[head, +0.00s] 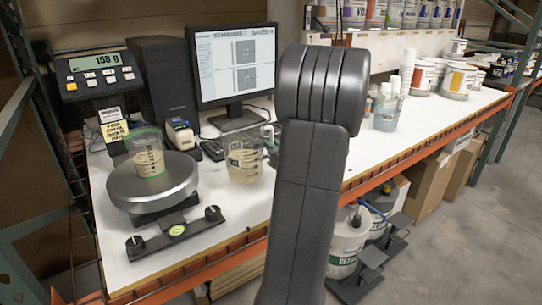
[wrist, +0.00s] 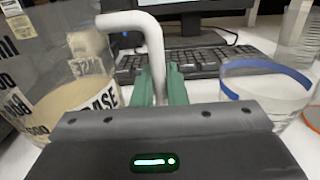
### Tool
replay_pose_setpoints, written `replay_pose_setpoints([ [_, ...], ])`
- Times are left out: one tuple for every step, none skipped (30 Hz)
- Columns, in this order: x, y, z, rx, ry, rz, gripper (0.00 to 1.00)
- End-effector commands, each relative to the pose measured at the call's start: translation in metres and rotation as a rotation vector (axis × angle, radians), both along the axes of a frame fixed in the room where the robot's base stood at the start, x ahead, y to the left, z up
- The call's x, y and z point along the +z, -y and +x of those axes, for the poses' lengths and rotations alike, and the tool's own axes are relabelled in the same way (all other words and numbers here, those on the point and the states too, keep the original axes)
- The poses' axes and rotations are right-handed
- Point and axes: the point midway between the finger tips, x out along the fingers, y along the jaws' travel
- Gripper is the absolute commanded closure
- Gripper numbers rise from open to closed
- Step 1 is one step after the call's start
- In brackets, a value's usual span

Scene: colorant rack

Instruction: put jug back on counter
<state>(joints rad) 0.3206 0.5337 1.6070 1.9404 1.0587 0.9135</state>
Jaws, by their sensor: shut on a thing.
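The clear jug (head: 243,165) with dark lettering and tan liquid is at the counter's middle, right of the scale. It looks upright; I cannot tell for sure whether its base touches the counter. In the wrist view the jug (wrist: 65,95), with "BASE" on its label, is at the left, and its pale handle (wrist: 135,20) runs down between my green fingers. My gripper (wrist: 162,82) is shut on that handle. In the head view my gripper (head: 270,136) shows only partly, beside my arm.
A cup with a green rim (head: 148,152) stands on the round scale (head: 125,188), whose display (head: 100,62) reads 158 g. A keyboard (wrist: 190,62) and monitor (head: 235,60) are behind the jug. A clear container with a blue band (wrist: 265,90) is close on my gripper's right.

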Motion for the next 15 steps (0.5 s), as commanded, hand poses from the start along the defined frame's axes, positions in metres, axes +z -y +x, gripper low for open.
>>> replay_pose_setpoints([
  [-0.008, 0.000, 0.000, -0.001, -0.003, 0.002, 1.00],
  [-0.012, 0.000, 0.000, 0.000, -0.003, 0.003, 1.00],
  [-0.019, 0.000, 0.000, 0.000, -0.004, 0.003, 1.00],
  [-0.023, 0.000, 0.000, 0.000, -0.003, 0.004, 1.00],
  [-0.026, 0.000, 0.000, 0.000, -0.003, 0.004, 1.00],
  [-0.029, 0.000, 0.000, 0.000, -0.001, 0.003, 1.00],
  [-0.030, 0.000, 0.000, 0.000, 0.000, 0.002, 1.00],
  [-0.030, 0.000, 0.000, 0.000, 0.000, 0.001, 1.00],
  [-0.029, 0.000, 0.000, 0.000, 0.002, 0.001, 1.00],
  [-0.029, 0.000, 0.000, 0.000, 0.002, 0.001, 1.00],
  [-0.029, 0.000, 0.000, 0.000, 0.002, 0.001, 1.00],
  [-0.029, 0.000, 0.000, 0.000, 0.002, 0.001, 1.00],
  [-0.029, 0.000, 0.000, 0.000, 0.002, 0.001, 1.00],
  [-0.029, 0.000, 0.000, 0.000, 0.002, 0.001, 1.00],
  [-0.031, 0.000, 0.000, 0.000, 0.002, 0.001, 1.00],
])
